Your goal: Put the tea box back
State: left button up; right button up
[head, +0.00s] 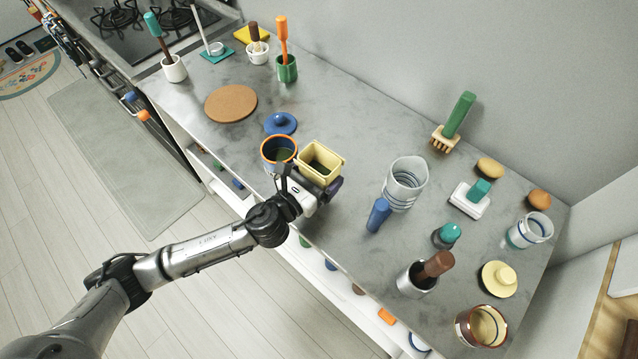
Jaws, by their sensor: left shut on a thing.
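A yellow square box (320,161), open at the top with something dark green inside, is at the counter's front edge; it looks like the tea box. My left gripper (309,184) is shut on it from the front, with one finger on each side. The gripper hides the box's lower front, so I cannot tell whether it touches the counter. A dark blue jar with an orange rim (279,149) stands close to the left of the box and gripper. A blue round lid with a knob (281,123) lies behind the jar. My right gripper is not in view.
A cork mat (231,103) lies bare at the left. A clear ringed glass (405,183) and a blue upright object (379,214) stand to the right. Several jars and brushes crowd the right end. The counter behind the box is clear. Open shelves (335,275) hold small things below.

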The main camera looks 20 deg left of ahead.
pick_arm(q)
notch_tip(320, 180, down, 4)
jog(key=shift+f, duration=0.2)
jog(key=shift+f, duration=0.1)
jog(key=shift+f+b, duration=0.15)
jog(key=shift+b, duration=0.15)
jog(key=o, duration=0.7)
